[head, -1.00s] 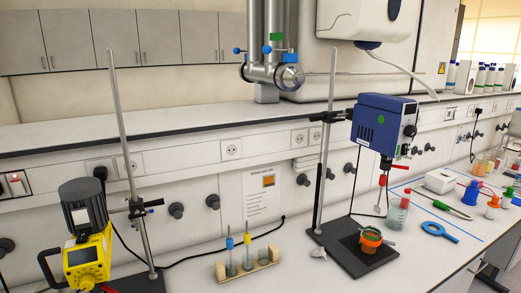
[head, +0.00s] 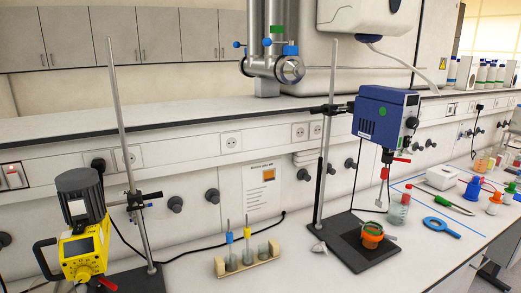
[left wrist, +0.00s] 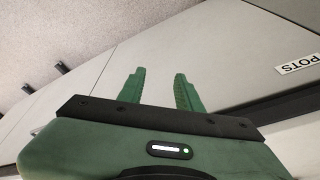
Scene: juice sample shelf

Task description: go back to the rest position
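My left gripper (left wrist: 160,90) shows in the left wrist view. Its two green fingers stand apart with nothing between them. Behind it are pale cabinet fronts, one with a label (left wrist: 297,64) reading "POTS". Neither of my grippers shows in the head view. My right gripper is in no view.
The head view shows a lab bench with a yellow device (head: 84,255), a wooden rack (head: 248,262) with tubes, a blue stirrer (head: 384,117) on a stand, an orange container (head: 371,236) on the dark stand base, a bottle (head: 399,208) and a blue magnifier (head: 441,227).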

